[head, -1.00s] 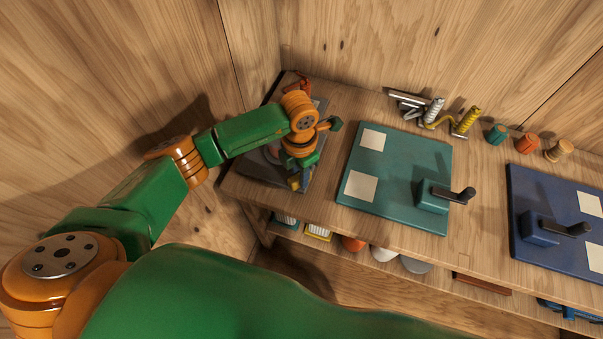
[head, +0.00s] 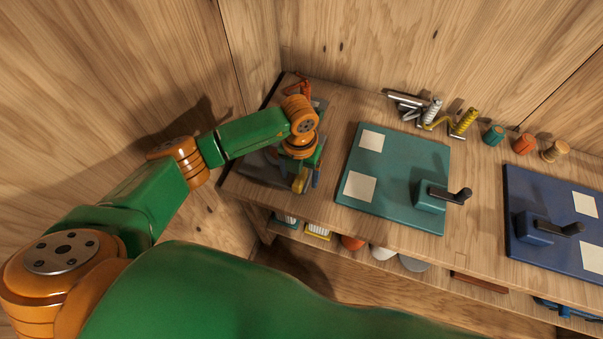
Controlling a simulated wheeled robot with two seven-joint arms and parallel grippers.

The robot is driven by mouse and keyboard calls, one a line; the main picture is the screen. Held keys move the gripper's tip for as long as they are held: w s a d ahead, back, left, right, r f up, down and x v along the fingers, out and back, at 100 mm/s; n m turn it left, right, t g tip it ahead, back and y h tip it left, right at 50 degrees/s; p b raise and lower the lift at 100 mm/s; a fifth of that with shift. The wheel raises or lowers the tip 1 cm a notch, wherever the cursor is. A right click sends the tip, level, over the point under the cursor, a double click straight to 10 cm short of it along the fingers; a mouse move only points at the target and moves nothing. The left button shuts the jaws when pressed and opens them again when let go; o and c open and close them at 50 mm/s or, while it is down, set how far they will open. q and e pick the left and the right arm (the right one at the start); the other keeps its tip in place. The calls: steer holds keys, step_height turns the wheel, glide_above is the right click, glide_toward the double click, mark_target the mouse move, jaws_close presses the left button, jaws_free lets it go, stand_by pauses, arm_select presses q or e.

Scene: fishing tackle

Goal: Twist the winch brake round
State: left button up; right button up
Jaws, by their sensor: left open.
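My left gripper (head: 307,182) points down over a grey board (head: 257,171) at the left end of the bench. Its fingers are apart, and what lies between them is hidden by the wrist. A winch brake on this board cannot be made out, because my gripper and forearm cover most of it. A teal board (head: 393,205) with a dark crank handle (head: 451,194) on a block lies right of the gripper, apart from it. A blue board (head: 523,190) with a similar handle (head: 560,228) lies further right. My right gripper is not in view.
Silver and yellow coiled tackle (head: 464,122) and several spools, one orange (head: 523,144), stand along the back wall. A red item (head: 300,86) sits at the back left corner. A lower shelf holds a white round thing (head: 382,252) and other items.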

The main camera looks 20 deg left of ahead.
arm_select(q)
step_height(320, 180, up, 7)
steer(key=p, duration=0.6)
steer(key=shift+r, duration=0.15)
steer(key=shift+f, duration=0.2)
